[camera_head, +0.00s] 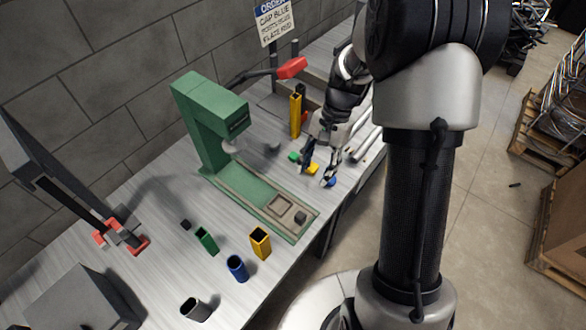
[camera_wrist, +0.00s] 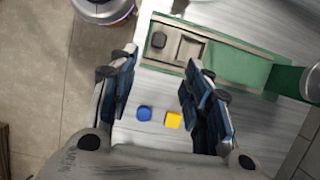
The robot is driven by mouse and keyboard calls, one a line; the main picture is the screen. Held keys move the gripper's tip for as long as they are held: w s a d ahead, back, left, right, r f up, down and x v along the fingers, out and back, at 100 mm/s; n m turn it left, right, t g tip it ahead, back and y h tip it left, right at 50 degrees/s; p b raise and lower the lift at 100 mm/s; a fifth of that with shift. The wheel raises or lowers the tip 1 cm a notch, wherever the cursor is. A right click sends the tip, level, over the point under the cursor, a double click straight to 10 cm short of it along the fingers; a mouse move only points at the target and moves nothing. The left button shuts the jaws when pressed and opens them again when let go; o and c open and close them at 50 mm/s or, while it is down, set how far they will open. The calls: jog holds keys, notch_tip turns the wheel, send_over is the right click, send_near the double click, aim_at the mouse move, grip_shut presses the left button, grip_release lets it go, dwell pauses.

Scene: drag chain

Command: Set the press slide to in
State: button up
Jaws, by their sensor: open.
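The green press (camera_head: 210,122) stands on the bench with its long green base running toward the front edge. The press slide (camera_head: 268,191) lies in that base, its square pocket and dark knob (camera_head: 301,217) near the outer end, clear of the press head. In the wrist view the slide (camera_wrist: 205,54) and knob (camera_wrist: 158,40) show beyond my fingertips. My gripper (camera_head: 318,168) is open and empty, pointing down to the right of the base. In the wrist view my gripper (camera_wrist: 160,65) has its fingers wide apart, touching neither slide nor knob.
Blue (camera_wrist: 144,113) and yellow (camera_wrist: 173,120) caps lie below my gripper; a green cap (camera_head: 293,157) is nearby. A tall yellow post (camera_head: 295,115) stands behind my gripper.

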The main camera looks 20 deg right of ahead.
aim_at(300, 215)
jog(key=shift+m, duration=0.3)
jog(key=b+x, duration=0.4)
jog(key=x, duration=1.5)
jog(key=shift+w+d+f, duration=0.1)
jog(key=shift+w, duration=0.05)
jog(key=shift+c, duration=0.4)
grip_shut()
